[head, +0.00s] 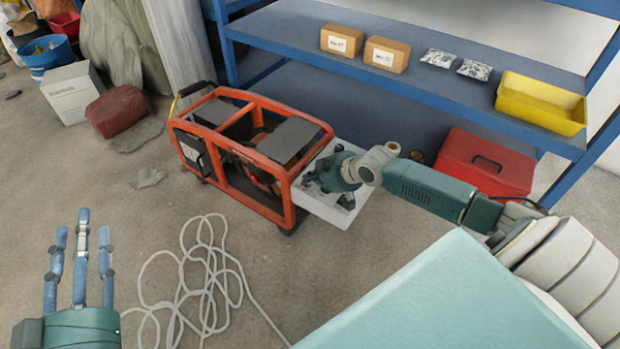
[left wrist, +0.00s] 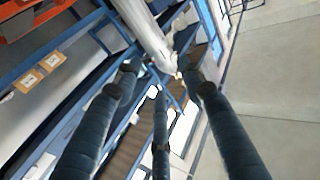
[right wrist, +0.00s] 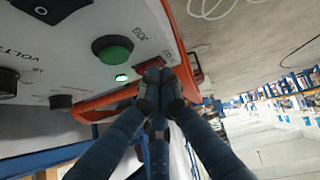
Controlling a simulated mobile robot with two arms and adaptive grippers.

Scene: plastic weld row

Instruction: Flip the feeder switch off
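An orange-framed machine (head: 255,150) stands on the floor with a pale panel (head: 325,205) at its right end. In the right wrist view, the panel (right wrist: 75,85) carries a green button (right wrist: 112,49), a small lit green lamp (right wrist: 121,77) and black knobs. A red switch-like part (right wrist: 197,68) sits at the panel's edge, partly hidden by my right fingertips. My right gripper (right wrist: 161,76) has its fingertips together, close beside the red part; contact is unclear. It shows at the panel in the head view (head: 318,182). My left gripper (head: 82,225) is open and empty, also in its wrist view (left wrist: 162,85).
White cable (head: 205,275) lies coiled on the floor left of centre. A blue shelf (head: 440,95) behind holds cartons (head: 387,54) and a yellow bin (head: 541,103). A red toolbox (head: 485,162) stands below. A teal surface (head: 450,300) fills the lower right.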

